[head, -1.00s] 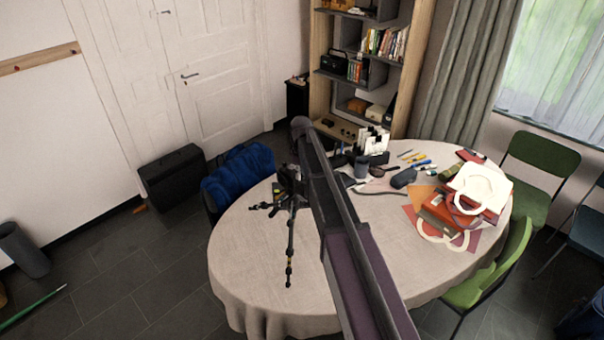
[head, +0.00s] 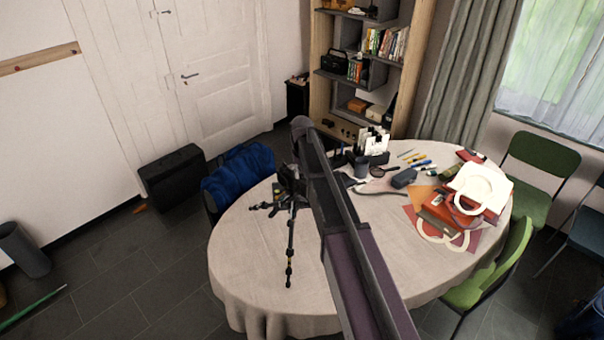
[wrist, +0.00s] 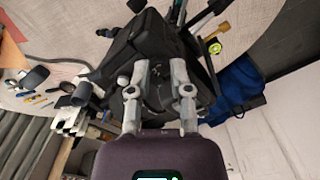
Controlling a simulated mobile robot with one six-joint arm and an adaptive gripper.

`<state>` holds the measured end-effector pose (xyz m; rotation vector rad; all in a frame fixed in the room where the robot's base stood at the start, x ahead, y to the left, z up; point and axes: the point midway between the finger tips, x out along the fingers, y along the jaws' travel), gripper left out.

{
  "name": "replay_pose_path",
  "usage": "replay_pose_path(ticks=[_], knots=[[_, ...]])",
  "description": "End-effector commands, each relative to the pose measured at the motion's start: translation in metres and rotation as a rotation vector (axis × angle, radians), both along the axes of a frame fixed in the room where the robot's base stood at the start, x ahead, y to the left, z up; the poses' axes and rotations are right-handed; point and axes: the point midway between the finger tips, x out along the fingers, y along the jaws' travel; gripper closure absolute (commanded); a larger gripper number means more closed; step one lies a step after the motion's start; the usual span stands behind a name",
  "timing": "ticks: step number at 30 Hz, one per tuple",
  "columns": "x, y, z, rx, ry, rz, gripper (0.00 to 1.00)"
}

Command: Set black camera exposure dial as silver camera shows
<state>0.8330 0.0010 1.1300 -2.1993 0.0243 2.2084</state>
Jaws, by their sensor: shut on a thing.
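The black camera (wrist: 122,52) sits on a tripod on the table. Its dark body lies close under my gripper in the wrist view. In the head view the tripod (head: 290,240) stands at the table's left side, and my arm partly hides the camera. My gripper (wrist: 158,72) is at the camera with its grey fingers close together, shut on a small dark part that I take to be the exposure dial. The fingers cover most of the dial, so its markings cannot be read. I cannot make out the silver camera clearly in either view.
The round table (head: 250,290) has a pale cloth, bare at the front. Red boxes and papers (head: 465,205) lie at its right, with pens, a dark case (head: 404,178) and a cup behind.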

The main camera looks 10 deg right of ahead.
Motion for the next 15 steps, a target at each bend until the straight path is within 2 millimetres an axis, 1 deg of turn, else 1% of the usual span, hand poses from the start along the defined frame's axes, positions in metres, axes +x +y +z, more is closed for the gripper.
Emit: replay_pose_path(ticks=[15], knots=[[0.0001, -0.0002, -0.0001, 0.0, 0.003, -0.477, 1.0]])
